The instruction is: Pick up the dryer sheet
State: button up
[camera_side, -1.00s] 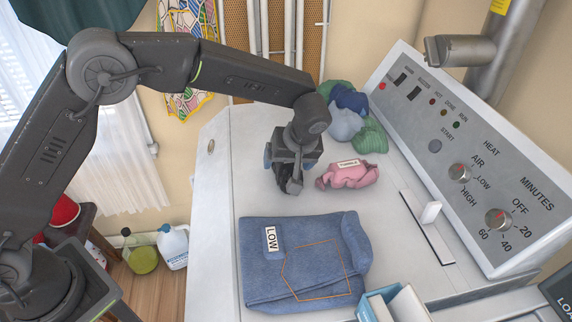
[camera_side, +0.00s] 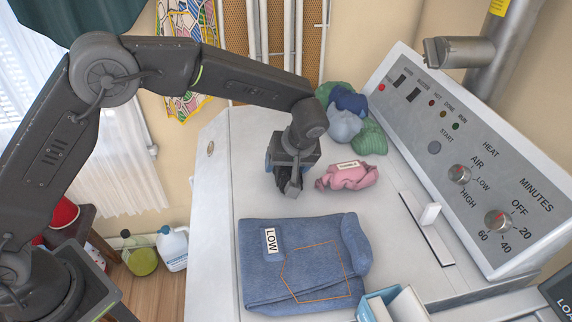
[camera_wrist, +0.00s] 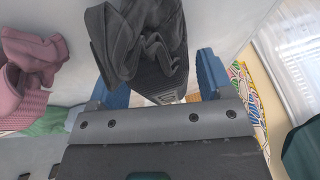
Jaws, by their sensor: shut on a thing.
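My gripper (camera_side: 287,183) is over the white machine top, left of the pink bundle. In the wrist view its two blue fingers (camera_wrist: 155,85) stand on either side of a crumpled dark grey cloth (camera_wrist: 145,42), and it is shut on this cloth. In the side view the cloth is mostly hidden by the gripper. No loose dryer sheet is plain to see. A light blue box (camera_side: 365,308) with a white upright piece (camera_side: 407,303) in it stands at the lower right edge; whether that piece is a dryer sheet I cannot tell.
A pink bundle (camera_side: 348,177) with a label lies close right of my gripper. Blue and green bundles (camera_side: 346,122) lie behind it. Folded jeans (camera_side: 300,265) labelled LOW lie in front. The control panel (camera_side: 470,165) rises at the right. Free white top lies left of my gripper.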

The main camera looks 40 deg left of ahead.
jog(key=r, duration=0.4)
jog(key=shift+a+r, duration=0.2)
jog(key=shift+r, duration=0.1)
jog(key=s+a+r, duration=0.2)
jog(key=a+r, duration=0.4)
jog(key=a, duration=0.5)
jog(key=s+d+r+m+t+h, duration=0.35)
jog(key=s+d+m+h, duration=0.25)
jog(key=s+d+m, duration=1.1)
jog(key=shift+m+g, duration=0.35)
jog(key=shift+m, duration=0.15)
jog(key=s+d+f, duration=0.1)
jog(key=d+f, duration=0.1)
jog(key=d, duration=0.1)
jog(key=s+d+f, duration=0.1)
jog(key=d+f, duration=0.1)
jog(key=d, duration=0.2)
jog(key=s+d+f, duration=0.1)
jog(key=d+f, duration=0.1)
jog(key=d, duration=0.1)
jog(key=shift+s+d+f, duration=0.1)
jog(key=shift+d+f, duration=0.1)
jog(key=shift+d, duration=0.2)
jog(key=shift+f, duration=2.05)
jog(key=shift+f, duration=0.15)
jog(key=o, duration=1)
